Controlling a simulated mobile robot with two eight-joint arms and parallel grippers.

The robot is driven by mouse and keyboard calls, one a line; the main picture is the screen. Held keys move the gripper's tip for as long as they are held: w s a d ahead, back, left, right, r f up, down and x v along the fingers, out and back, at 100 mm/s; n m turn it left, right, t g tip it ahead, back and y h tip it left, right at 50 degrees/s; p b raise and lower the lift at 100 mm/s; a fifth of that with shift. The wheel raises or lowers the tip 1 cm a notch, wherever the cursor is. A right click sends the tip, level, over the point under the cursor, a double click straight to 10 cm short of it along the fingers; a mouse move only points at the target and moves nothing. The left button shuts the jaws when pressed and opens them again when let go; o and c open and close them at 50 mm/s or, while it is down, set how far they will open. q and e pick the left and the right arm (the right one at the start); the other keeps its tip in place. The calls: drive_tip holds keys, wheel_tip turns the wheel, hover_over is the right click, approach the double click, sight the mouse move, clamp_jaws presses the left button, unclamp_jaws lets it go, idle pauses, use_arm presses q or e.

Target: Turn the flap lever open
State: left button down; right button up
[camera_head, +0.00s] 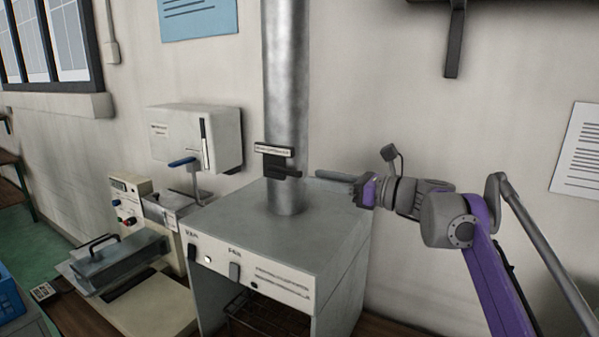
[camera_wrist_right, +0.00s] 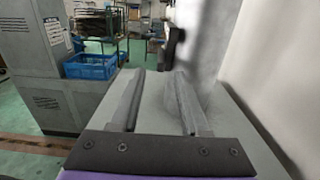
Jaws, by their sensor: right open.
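The flap lever (camera_head: 284,172) is a dark bar on the front of a grey metal duct (camera_head: 286,80), just under a small label plate (camera_head: 273,150). In the right wrist view a dark part (camera_wrist_right: 175,45) stands out from the duct beyond the fingers; it looks like the lever and its mount. My right gripper (camera_head: 322,175) is to the right of the duct, its fingers pointing left. It is open and empty, apart from the lever. The wrist view shows bare space between the two fingers (camera_wrist_right: 157,80). My left gripper is not in view.
The duct rises from a grey cabinet (camera_head: 325,215) with switches on its front. A lidded metal tray (camera_head: 120,262) stands lower left. The cabinet top right of the duct looks clear.

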sight(302, 174)
drive_tip(key=x, duration=0.6)
drive_tip(key=shift+d, duration=0.1)
clamp_jaws()
idle(1.2)
